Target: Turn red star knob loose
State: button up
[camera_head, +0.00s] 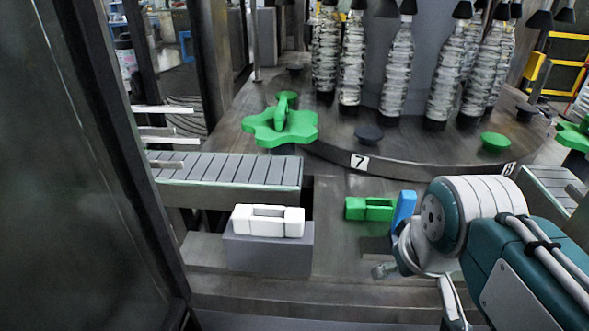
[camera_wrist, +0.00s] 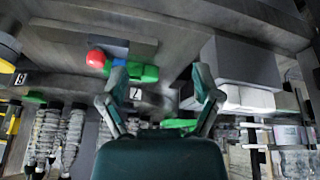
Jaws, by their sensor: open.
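A rounded red part (camera_wrist: 96,59), likely the red star knob, shows in the wrist view at upper left. Its star shape cannot be made out. It sits beside a blue piece (camera_wrist: 107,68) and a green block (camera_wrist: 150,73). In the head view the green block (camera_head: 368,208) and blue piece (camera_head: 403,211) show left of my arm, but no red part is visible; my arm may hide it. My gripper (camera_wrist: 158,67) is open, with nothing seen held. The red part lies outside its left finger, and the green block appears beyond the gap between the fingers.
A large green star-shaped handle (camera_head: 280,126) stands at the machine's near edge. A white clamp (camera_head: 267,221) sits on a grey block (camera_head: 267,250). A slatted conveyor (camera_head: 228,170) runs at left. Several clear bottles (camera_head: 396,70) stand on the turntable behind. A dark door frame (camera_head: 150,170) bounds the left.

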jog(key=w+a+r+n+g, duration=0.2)
jog(key=w+a+r+n, duration=0.2)
jog(key=a, duration=0.4)
jog(key=w+a+r+n+g, duration=0.1)
jog(key=w+a+r+n, duration=0.3)
jog(key=w+a+n, duration=0.2)
jog(key=shift+w+a+r+n+g, duration=0.25)
jog(key=shift+w+a+n+g, duration=0.15)
jog(key=shift+a+n, duration=0.65)
jog(key=shift+a, duration=0.1)
